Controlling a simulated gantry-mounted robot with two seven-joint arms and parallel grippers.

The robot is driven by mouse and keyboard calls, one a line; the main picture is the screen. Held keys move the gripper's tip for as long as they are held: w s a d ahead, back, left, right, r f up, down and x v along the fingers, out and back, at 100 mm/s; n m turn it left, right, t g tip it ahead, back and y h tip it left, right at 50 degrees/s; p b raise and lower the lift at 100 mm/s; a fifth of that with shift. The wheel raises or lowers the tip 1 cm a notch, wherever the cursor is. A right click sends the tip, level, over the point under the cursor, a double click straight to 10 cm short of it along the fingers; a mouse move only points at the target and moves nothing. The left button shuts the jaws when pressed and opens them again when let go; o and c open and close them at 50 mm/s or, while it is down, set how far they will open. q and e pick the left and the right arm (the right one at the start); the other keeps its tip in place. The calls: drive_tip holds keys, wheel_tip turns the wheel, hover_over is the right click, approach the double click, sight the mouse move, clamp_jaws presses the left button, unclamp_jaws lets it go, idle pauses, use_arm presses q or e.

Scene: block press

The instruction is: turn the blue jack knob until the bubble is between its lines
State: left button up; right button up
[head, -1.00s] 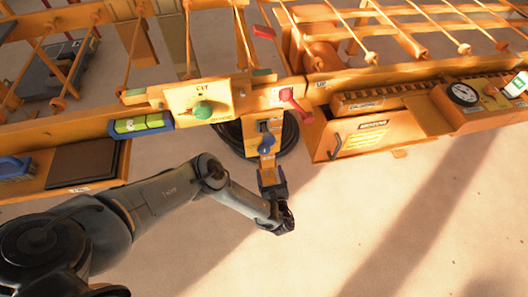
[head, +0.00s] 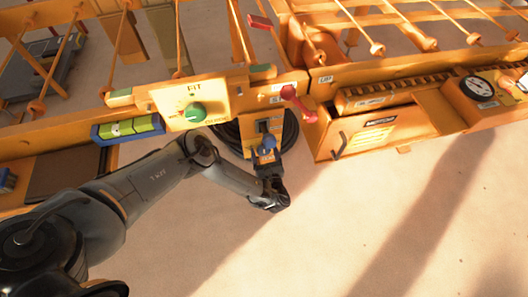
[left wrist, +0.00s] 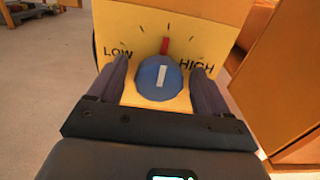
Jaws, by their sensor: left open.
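The blue jack knob (head: 268,144) sits on the front of a yellow housing below the machine. In the left wrist view the knob (left wrist: 151,84) is round with a white stripe, below a red pointer on a yellow plate (left wrist: 125,28) marked LOW and HIGH. My left gripper (left wrist: 160,66) is open, one finger on each side of the knob; contact is unclear. The green level vial (head: 140,125) lies in a blue holder at left. A pale spot, apparently the bubble (head: 116,129), shows near its left end; its relation to the lines is too small to judge.
A green knob (head: 194,112) on a yellow panel is above my left forearm. A red handle (head: 292,97) and an orange box (head: 371,134) stand right of the jack. A gauge (head: 474,88) is far right. The floor (head: 340,235) in front is clear.

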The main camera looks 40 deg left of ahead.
use_arm(q)
drive_tip(key=shift+s+d, duration=0.1)
drive_tip(key=c, duration=1)
drive_tip(key=shift+r+m+p, duration=0.1)
drive_tip(key=shift+m+p, duration=0.6)
drive_tip(key=shift+p, duration=0.3)
drive_tip(key=shift+m+p, duration=1)
drive_tip(key=shift+m, duration=0.1)
drive_tip(key=shift+d+m+p, duration=0.1)
drive_tip(key=shift+m+p, duration=0.4)
drive_tip(key=shift+m, duration=0.7)
drive_tip(key=shift+f+m, duration=0.25)
drive_tip(key=shift+m, duration=1.15)
